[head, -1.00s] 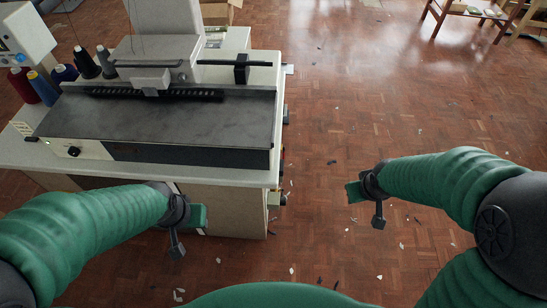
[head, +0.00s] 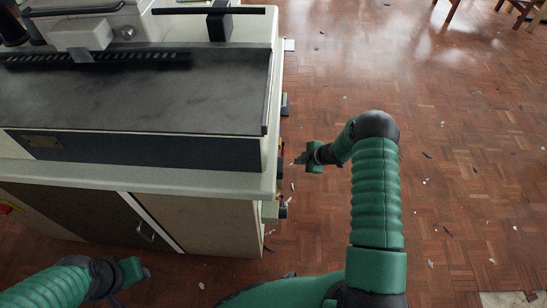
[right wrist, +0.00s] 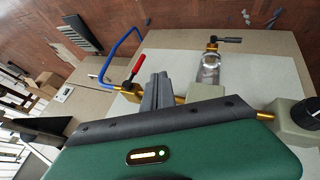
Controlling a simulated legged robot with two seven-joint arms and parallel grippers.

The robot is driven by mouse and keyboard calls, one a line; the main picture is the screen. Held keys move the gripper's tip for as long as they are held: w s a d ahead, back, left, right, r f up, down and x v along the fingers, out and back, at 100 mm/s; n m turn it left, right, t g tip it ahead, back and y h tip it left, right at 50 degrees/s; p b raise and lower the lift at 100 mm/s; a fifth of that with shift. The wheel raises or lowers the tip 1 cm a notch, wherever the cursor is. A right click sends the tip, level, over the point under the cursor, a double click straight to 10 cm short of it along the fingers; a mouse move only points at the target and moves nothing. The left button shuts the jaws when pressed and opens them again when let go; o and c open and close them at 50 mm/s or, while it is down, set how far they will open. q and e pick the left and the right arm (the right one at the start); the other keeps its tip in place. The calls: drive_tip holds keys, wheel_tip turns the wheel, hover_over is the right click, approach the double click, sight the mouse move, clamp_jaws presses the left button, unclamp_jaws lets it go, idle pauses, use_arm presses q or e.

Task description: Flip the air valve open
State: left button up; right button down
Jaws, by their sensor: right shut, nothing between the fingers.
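In the right wrist view the air valve has a red lever (right wrist: 137,66) on a brass body (right wrist: 130,90), with a blue hose (right wrist: 124,48) beside it. The lever stands at a slant to the pipe. My right gripper (right wrist: 157,80) is shut and empty, just right of the red lever in the picture; whether it touches is unclear. It hides part of the brass pipework. In the head view my right gripper (head: 302,159) is beside the station's right side, where the valve is barely visible. My left gripper (head: 146,271) is low at the left, its fingers too small to judge.
The station's table (head: 180,178) carries a machine with a dark bed (head: 130,100). Open parquet floor (head: 460,150) lies right.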

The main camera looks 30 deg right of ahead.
sight(283, 150)
drive_tip(key=w+f+b, duration=0.7)
drive_tip(key=w, duration=0.2)
drive_tip(key=shift+w+a+f+b, duration=0.15)
drive_tip(key=shift+a+f+b, duration=0.1)
drive_tip(key=shift+f+b, duration=0.15)
